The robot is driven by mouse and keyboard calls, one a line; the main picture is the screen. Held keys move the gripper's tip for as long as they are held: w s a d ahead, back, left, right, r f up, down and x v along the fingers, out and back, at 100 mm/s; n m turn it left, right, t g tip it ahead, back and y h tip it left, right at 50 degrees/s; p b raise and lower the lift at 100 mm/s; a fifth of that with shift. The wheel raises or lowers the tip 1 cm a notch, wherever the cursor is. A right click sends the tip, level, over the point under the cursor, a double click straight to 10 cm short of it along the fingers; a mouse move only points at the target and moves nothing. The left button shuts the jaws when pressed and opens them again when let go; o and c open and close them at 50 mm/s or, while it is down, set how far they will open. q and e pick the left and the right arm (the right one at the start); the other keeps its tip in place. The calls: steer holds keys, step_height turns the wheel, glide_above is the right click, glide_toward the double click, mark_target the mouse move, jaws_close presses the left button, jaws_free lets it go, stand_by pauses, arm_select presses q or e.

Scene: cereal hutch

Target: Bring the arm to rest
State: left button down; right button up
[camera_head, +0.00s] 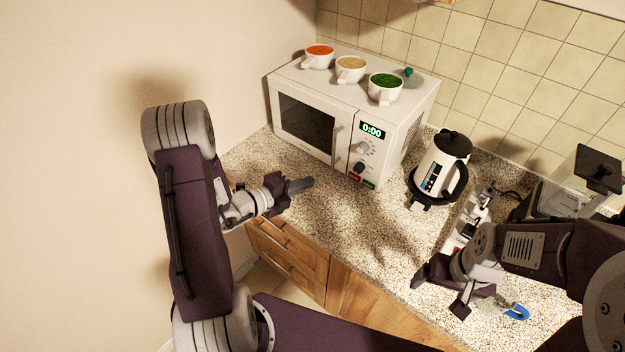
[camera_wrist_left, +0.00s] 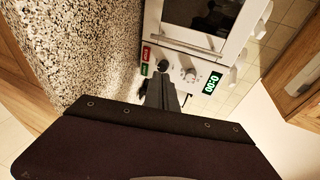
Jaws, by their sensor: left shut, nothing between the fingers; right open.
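My left gripper (camera_head: 301,186) is shut and empty. It is held in the air in front of the white microwave (camera_head: 312,155), apart from it, near the counter's front edge. In the left wrist view the left gripper (camera_wrist_left: 163,72) points towards the microwave's control panel (camera_wrist_left: 195,75). My right gripper (camera_head: 440,291) is open and empty at the lower right, over the front part of the counter. The microwave door looks shut, and its display reads 0:00.
Three cups, with orange (camera_head: 319,51), beige (camera_head: 350,65) and green (camera_head: 385,83) contents, stand on the microwave. A white and black kettle (camera_head: 440,165) stands right of it. A power strip (camera_head: 470,215) and a blue item (camera_head: 517,312) lie further right. The middle counter (camera_head: 375,230) is clear.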

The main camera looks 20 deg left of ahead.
arm_select(q)
steer(key=d+r+m+g+h, duration=0.2)
steer(key=d+r+m+h, duration=0.25)
steer(key=d+r, duration=0.35)
steer(key=s+d+f+m+g, duration=0.1)
steer(key=s+d+m+g, duration=0.7)
steer(key=s+d+m, duration=0.4)
steer(key=s+a+f+m+g+y, duration=0.2)
steer(key=s+a+m+y, duration=0.1)
steer(key=s+m, duration=0.3)
steer(key=s+a+f+m+g+y, duration=0.2)
steer(key=s+a+f+m+y, duration=0.1)
steer(key=s+m, duration=0.3)
steer(key=w+a+f+m+t+y, duration=0.1)
steer(key=w+a+m+y, duration=0.1)
steer(key=a+m, duration=0.4)
steer(key=w+a+f+m+t+y, duration=0.1)
steer(key=a+m, duration=0.5)
steer(key=m, duration=0.7)
steer(key=w+t+y, duration=0.1)
steer(key=w+y, duration=0.1)
steer(key=y, duration=0.1)
steer(key=shift+w+f, duration=0.35)
steer(key=shift+f, duration=0.05)
arm_select(e)
steer(key=shift+s+d, duration=0.15)
steer(key=shift+s, duration=0.1)
